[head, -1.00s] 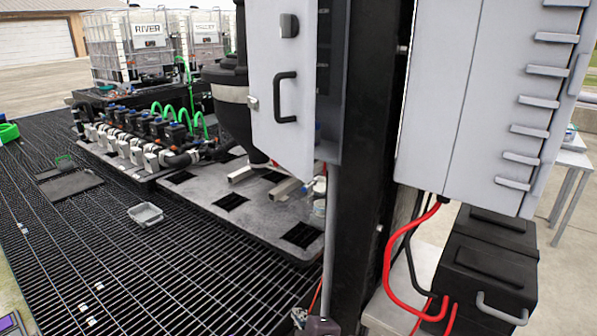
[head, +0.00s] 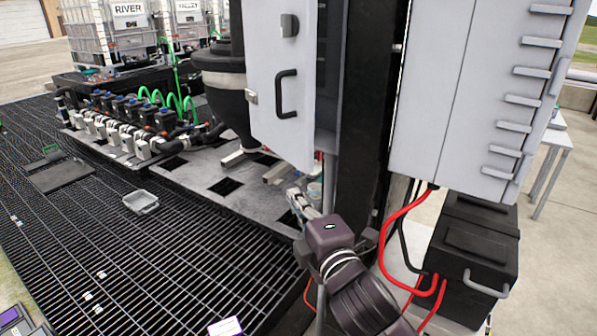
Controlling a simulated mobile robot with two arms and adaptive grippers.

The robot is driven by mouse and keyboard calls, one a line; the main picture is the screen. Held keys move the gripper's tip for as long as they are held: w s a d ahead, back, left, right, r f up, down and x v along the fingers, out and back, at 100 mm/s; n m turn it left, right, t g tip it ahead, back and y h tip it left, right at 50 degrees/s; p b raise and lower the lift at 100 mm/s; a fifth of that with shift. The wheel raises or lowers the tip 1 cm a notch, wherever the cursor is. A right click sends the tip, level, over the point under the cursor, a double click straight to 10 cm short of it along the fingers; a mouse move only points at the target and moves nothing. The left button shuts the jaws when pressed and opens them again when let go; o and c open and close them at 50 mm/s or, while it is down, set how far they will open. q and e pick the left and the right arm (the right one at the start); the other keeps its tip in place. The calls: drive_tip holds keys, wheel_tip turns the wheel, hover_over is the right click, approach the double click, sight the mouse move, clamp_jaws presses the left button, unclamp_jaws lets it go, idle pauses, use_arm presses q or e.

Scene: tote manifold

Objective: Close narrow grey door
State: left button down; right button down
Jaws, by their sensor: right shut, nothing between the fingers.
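The narrow grey door (head: 264,117) hangs in the upper middle of the head view. It has a black pull handle (head: 286,94) and stands swung out from its cabinet (head: 328,85), whose dark, shadowed side shows behind the door's right edge. My left gripper is not in view.
A black post (head: 366,130) stands just right of the door, beside a large grey ribbed cabinet (head: 470,80). Red cables (head: 385,255) hang below that cabinet to black boxes (head: 480,245). Valves, green hoses and a dark tank (head: 235,100) stand left.

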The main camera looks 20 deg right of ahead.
drive_tip(key=w+d+p, duration=0.3)
drive_tip(key=w+p, duration=0.1)
drive_tip(key=w, duration=0.5)
drive_tip(key=shift+w+d, duration=0.15)
drive_tip(key=shift+d, duration=0.1)
drive_tip(key=shift+a, duration=0.1)
drive_tip(key=w+d+p, duration=0.1)
drive_tip(key=w+d, duration=0.1)
drive_tip(key=d, duration=0.5)
drive_tip(key=shift+w, duration=0.3)
